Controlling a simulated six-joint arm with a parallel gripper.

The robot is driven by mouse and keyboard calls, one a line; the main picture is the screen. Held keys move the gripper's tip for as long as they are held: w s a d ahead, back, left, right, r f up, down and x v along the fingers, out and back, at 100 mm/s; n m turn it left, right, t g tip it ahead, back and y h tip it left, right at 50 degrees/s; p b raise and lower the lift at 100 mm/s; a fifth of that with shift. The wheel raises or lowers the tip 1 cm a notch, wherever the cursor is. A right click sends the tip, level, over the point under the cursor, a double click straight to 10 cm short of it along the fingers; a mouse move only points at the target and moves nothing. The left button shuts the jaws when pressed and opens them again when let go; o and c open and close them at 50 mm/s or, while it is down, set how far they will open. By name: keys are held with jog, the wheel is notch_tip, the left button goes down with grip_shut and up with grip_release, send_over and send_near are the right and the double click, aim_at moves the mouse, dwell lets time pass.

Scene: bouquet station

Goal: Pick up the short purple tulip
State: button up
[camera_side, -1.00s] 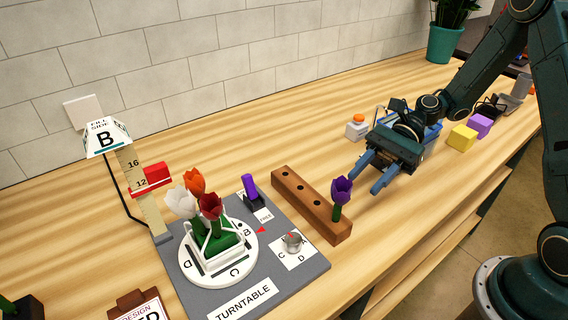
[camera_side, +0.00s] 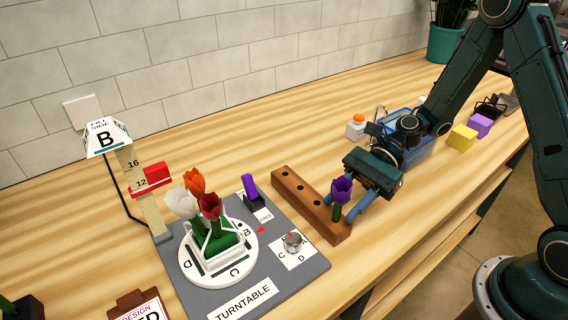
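The short purple tulip (camera_side: 341,190) stands upright in the end hole of the wooden block (camera_side: 300,199), with a short green stem. My gripper (camera_side: 348,207) is low at the block's right end, its two blue fingers spread around or just behind the tulip's stem. The tulip hides part of the fingers. A gap shows between the fingers, and I cannot see them touching the stem.
A turntable (camera_side: 190,262) bears a white basket with red, orange and white tulips. A ruler post (camera_side: 143,195) with a red slider stands behind it.

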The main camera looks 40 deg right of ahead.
jog(key=shift+x, duration=1.3)
jog(key=shift+c, duration=0.5)
grip_shut()
